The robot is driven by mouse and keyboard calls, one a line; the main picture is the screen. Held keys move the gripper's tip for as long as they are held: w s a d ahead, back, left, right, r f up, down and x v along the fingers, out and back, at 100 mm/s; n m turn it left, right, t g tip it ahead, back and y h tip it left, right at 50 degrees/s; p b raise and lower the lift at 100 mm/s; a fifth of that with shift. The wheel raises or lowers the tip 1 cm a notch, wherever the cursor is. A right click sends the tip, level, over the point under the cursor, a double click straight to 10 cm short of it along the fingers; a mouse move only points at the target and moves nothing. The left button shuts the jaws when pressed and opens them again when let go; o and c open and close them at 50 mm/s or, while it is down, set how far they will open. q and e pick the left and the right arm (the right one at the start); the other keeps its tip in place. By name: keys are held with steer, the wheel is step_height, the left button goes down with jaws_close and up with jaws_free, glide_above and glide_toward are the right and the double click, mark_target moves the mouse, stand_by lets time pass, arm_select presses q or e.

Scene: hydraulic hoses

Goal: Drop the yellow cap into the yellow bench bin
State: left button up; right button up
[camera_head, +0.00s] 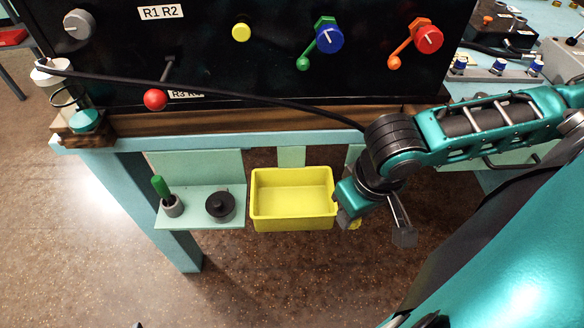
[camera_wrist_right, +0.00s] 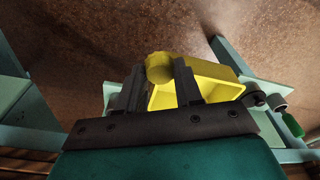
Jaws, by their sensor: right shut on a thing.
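The yellow cap (camera_wrist_right: 159,67) sits between the fingertips of my right gripper (camera_wrist_right: 160,76) in the right wrist view. In the head view only a small piece of the cap (camera_head: 356,225) shows below my right gripper (camera_head: 348,220), which is shut on it. The yellow bench bin (camera_head: 292,222) is an open rectangular tray under the bench's front edge. My right gripper is just right of the bin's right wall, and the cap appears outside the bin opening. The bin (camera_wrist_right: 222,78) also shows behind the fingers in the right wrist view. My left gripper is not in view.
Left of the bin, a small shelf (camera_head: 196,219) holds a green-handled tool (camera_head: 162,188) in a grey cup and a black round part (camera_head: 220,206). Above are the bench edge (camera_head: 230,137), a black hose (camera_head: 210,92) and the black valve panel (camera_head: 205,60). Open floor lies in front.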

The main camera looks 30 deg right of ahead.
steer(key=w+a+b, duration=0.1)
steer(key=w, duration=0.2)
glide_above(292, 205)
steer(key=f+b, duration=0.1)
steer(key=f, duration=0.1)
steer(key=f+b, duration=0.1)
steer(key=f, duration=0.1)
steer(key=f+b, duration=0.1)
steer(key=f, duration=0.2)
steer(key=shift+s+a, duration=0.1)
steer(key=shift+s, duration=0.3)
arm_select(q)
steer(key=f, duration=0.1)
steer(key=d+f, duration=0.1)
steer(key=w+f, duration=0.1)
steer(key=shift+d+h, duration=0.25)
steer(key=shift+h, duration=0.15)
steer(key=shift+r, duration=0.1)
arm_select(e)
steer(key=shift+f, duration=0.2)
steer(key=shift+f+p, duration=0.35)
steer(key=shift+p, duration=0.05)
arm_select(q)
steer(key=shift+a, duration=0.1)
